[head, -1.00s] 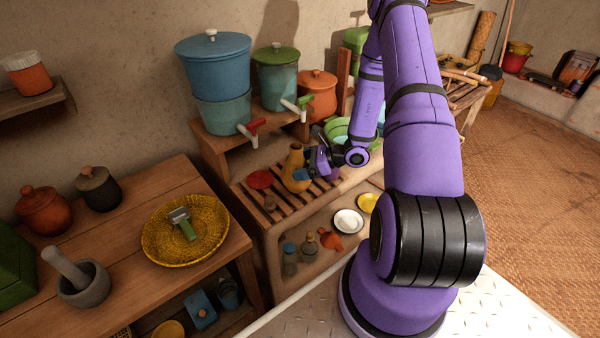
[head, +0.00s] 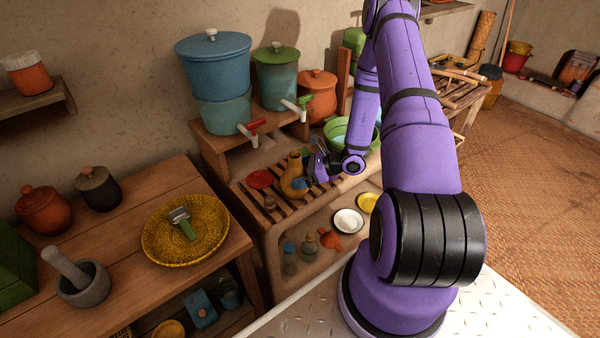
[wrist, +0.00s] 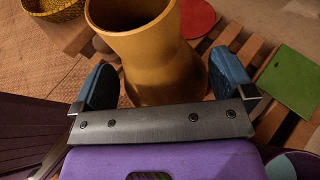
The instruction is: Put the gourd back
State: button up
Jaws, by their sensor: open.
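The gourd (head: 292,178), a tan-yellow vessel with a narrow waist and open top, stands upright on the slatted wooden rack (head: 263,206). In the wrist view the gourd (wrist: 160,55) fills the space ahead of my gripper, its dark mouth tilted toward the camera. My gripper (head: 306,176) is at the gourd's right side in the head view. In the wrist view my gripper (wrist: 165,85) is open, with one blue fingertip on each side of the gourd's lower body. I cannot tell whether either pad touches it.
A red disc (head: 260,179) lies left of the gourd on the rack. Two tapped water containers (head: 222,110) (head: 278,85) stand on a shelf behind. A green basin (head: 345,134) is behind my wrist. A green board (wrist: 288,80) lies on the slats.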

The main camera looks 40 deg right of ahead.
jog(key=v, duration=1.2)
jog(key=a+r+n+g+h, duration=0.1)
jog(key=a+r+n+g, duration=0.2)
jog(key=a+r+n, duration=0.35)
jog(key=s+a+r+n+g, duration=0.1)
jog(key=a+r+n+g, duration=0.15)
jog(key=r, duration=0.75)
jog(key=a+r+n+g+h, duration=0.1)
jog(key=a+r+n+g, duration=0.1)
jog(key=a+r+n, duration=0.55)
jog(key=s+a+r+n+t+h, duration=0.1)
jog(key=s+a+r+n+h, duration=0.2)
jog(key=s+r, duration=0.5)
jog(key=s+a+r+n+t+h, duration=0.2)
jog(key=s+a+r+n+h, duration=0.1)
jog(key=s+r+n+h, duration=0.2)
jog(key=s+r+n, duration=0.2)
jog(key=s+r, duration=0.2)
jog(key=r, duration=0.1)
jog(key=shift+s+r, duration=0.25)
jog(key=shift+r, duration=0.1)
